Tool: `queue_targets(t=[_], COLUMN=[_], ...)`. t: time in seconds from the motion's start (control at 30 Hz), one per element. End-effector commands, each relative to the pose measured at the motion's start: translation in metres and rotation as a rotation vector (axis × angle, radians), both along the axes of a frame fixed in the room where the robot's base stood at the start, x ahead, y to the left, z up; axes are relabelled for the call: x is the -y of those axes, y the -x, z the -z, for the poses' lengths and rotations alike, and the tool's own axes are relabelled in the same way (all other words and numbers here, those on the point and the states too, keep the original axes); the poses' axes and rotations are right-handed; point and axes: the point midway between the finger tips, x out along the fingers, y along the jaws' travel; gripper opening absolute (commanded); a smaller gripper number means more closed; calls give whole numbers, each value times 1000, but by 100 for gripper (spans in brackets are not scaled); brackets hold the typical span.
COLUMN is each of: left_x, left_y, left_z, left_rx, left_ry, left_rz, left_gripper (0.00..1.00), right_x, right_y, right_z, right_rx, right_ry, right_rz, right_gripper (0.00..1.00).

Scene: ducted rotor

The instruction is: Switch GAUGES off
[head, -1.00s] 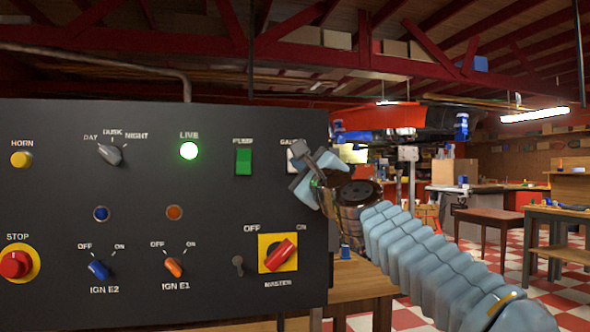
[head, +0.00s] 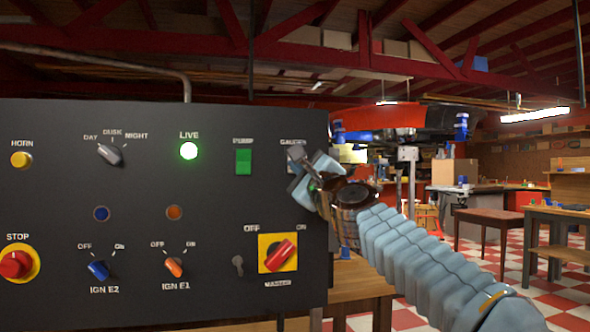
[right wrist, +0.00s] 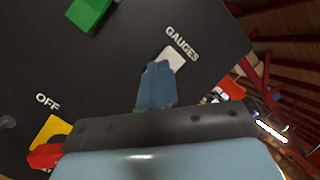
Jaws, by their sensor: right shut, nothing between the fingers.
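The GAUGES switch (right wrist: 173,59) is a white rocker on the dark panel, beside its label in the right wrist view. Its lower part is hidden behind my fingertips. My right gripper (right wrist: 157,72) is shut and empty, its fingertips at the switch's near end; I cannot tell whether they touch it. My left gripper is not in view.
The green PUMP rocker (head: 243,161) is left of my gripper. The red MASTER knob (head: 279,254) on its yellow plate and a key switch (head: 238,265) are below. The LIVE lamp (head: 189,151) glows green. Right of the panel (head: 60,210) is open workshop.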

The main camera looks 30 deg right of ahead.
Motion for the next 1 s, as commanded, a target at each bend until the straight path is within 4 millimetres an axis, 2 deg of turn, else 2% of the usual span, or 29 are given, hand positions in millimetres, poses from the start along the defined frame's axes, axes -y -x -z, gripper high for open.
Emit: queue_targets(t=[0.6,1.0], left_x=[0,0], left_y=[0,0], left_z=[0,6], left_rx=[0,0], left_ry=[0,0], left_rz=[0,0], left_gripper=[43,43], right_x=[0,-2], right_y=[-4,11], right_z=[2,-6], right_rx=[-1,0], right_ry=[1,1], right_rz=[0,-1], right_gripper=[0,0])
